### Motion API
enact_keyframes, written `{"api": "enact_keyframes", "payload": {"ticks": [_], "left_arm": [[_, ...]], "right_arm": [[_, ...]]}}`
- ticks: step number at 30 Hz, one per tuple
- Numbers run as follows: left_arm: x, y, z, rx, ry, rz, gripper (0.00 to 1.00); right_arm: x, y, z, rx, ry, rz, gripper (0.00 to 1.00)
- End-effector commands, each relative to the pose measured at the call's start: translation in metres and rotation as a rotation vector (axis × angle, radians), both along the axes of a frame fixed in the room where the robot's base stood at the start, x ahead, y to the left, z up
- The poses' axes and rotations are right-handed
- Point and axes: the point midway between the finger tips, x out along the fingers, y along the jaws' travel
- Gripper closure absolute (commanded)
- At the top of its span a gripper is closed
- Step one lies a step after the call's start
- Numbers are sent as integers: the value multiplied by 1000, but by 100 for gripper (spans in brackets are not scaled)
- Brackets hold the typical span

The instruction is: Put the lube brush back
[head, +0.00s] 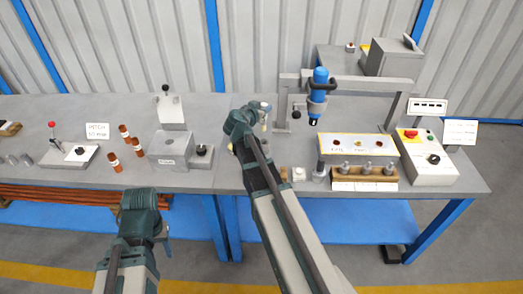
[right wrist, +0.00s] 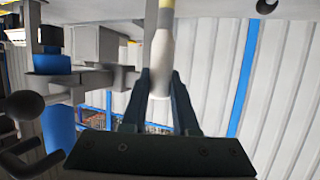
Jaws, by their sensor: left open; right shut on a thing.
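The lube brush (right wrist: 161,62) is a pale rod with a yellowish band near the top edge of the right wrist view. My right gripper (right wrist: 161,84) is shut on it, with one dark finger on each side. In the head view my right gripper (head: 264,116) is above the bench near its middle, and only a small pale part of the brush shows there. My left gripper (head: 165,236) is open and empty, in front of the bench's front edge. Where the brush's resting place is, I cannot tell.
Right of my right arm stand a small white container (head: 298,174), a grey cylinder (head: 319,172) and a wooden block (head: 364,178) with pegs. A blue tool (head: 319,88) hangs from a grey frame. Several brown bottles (head: 125,133) stand left of a grey fixture (head: 172,147).

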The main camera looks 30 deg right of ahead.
Motion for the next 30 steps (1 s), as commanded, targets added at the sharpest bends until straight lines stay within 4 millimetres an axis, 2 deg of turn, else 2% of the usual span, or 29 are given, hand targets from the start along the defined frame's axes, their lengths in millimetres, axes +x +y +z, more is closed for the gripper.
{"api": "enact_keyframes", "payload": {"ticks": [1, 13, 17, 24, 30], "left_arm": [[0, 0, -5, 0, 0, 0, 50], [0, 0, -13, 0, 0, 0, 50], [0, 0, -27, 0, 0, 0, 50], [0, 0, -64, 0, 0, -1, 50], [0, 0, -71, 0, 0, -1, 50]], "right_arm": [[1, 0, -5, 0, 0, -7, 100], [0, -1, -13, 0, 0, -22, 100], [0, -1, -27, 0, 0, -22, 100], [0, -1, -64, 0, 0, -22, 100], [0, -1, -71, 0, 0, -22, 100]]}}
